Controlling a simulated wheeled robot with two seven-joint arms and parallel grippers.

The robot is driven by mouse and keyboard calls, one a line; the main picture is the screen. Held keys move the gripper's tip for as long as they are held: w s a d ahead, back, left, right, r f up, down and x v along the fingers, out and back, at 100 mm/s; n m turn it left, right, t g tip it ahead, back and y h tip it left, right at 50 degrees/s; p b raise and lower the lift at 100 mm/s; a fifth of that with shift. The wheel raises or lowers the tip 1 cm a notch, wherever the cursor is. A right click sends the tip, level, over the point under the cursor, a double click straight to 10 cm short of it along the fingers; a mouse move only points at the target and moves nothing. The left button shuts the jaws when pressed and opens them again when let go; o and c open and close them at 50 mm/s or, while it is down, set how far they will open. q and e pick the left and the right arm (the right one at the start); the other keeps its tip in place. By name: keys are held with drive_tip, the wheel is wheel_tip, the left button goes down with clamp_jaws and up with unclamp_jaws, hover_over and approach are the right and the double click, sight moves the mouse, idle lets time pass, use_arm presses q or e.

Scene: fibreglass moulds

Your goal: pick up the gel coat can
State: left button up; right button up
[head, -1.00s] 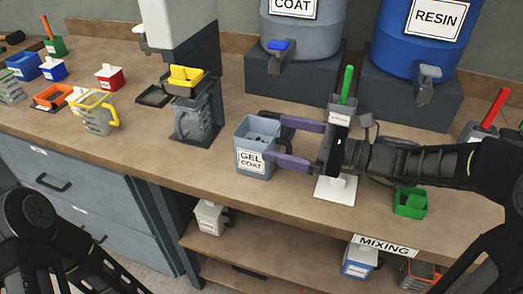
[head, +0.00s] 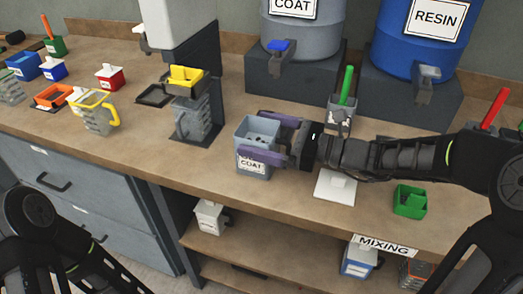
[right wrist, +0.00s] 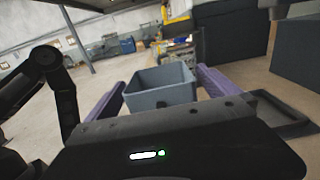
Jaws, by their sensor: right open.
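The gel coat can (head: 242,130) is a grey, open-topped square can with a "GEL COAT" label on its front, upright on the bench. My right gripper (head: 257,137) has come in from the right, with one purple finger along the can's back side and the other across its front, partly covering the label. In the right wrist view the can (right wrist: 160,88) sits between the two purple fingers (right wrist: 160,95). The jaws are open around it, and I cannot tell if either finger touches it. Of my left arm, only dark links show at the lower left; its gripper is out of view.
A grey machine with a yellow tray (head: 186,77) stands left of the can. A white scale-like pad (head: 336,188), a green tray (head: 410,200) and a grey holder with a green handle (head: 343,108) lie to the right. Grey and blue drums (head: 415,45) stand behind.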

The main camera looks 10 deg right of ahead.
drive_tip(key=shift+r, duration=0.1)
drive_tip(key=c, duration=2.1)
